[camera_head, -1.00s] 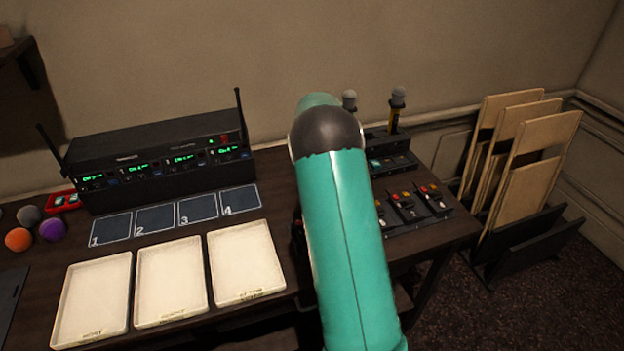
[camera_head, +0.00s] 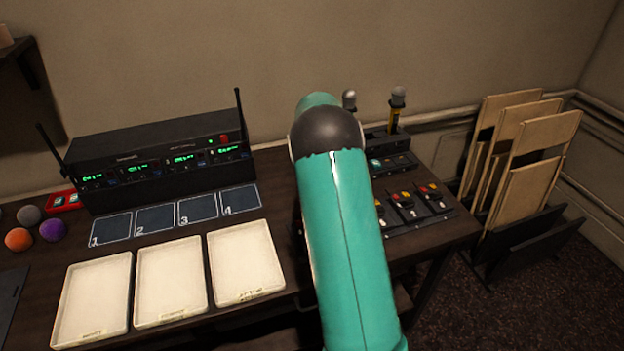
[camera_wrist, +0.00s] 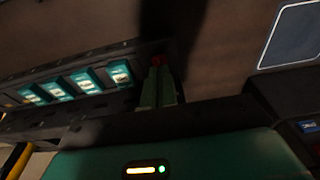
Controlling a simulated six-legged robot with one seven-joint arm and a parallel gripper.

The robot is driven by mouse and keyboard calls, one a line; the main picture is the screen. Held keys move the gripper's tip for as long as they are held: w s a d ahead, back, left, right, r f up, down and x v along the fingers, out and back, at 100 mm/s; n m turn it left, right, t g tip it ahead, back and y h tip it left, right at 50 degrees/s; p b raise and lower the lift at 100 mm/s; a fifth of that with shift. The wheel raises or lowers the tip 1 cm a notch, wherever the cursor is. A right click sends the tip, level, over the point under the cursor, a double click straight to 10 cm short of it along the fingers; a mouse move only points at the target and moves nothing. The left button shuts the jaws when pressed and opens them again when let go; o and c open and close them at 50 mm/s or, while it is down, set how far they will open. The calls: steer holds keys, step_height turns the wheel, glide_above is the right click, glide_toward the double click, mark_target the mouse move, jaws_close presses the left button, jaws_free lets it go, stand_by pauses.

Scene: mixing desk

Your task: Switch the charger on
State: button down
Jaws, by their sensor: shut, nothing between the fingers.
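The charger (camera_head: 402,160) is a dark unit at the back right of the desk, partly hidden behind my arm in the head view. In the wrist view the charger (camera_wrist: 60,112) has a row of teal bays with pale lit faces. A small red switch (camera_wrist: 158,60) is at the right end of that row. My gripper (camera_wrist: 159,72) is shut and empty, its green fingertips right at the red switch. I cannot tell whether they touch it. In the head view my gripper is hidden behind my teal arm.
Two microphones (camera_head: 397,98) stand upright behind the charger. A row of small boxes with coloured buttons (camera_head: 410,205) lies in front. A black receiver rack (camera_head: 160,160), numbered squares (camera_head: 155,218) and white trays (camera_head: 172,280) are to the left. Wooden panels (camera_head: 530,150) stand at the right.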

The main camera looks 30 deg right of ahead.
steer(key=shift+f, duration=0.9)
stand_by(0.4)
steer(key=shift+r, duration=3.55)
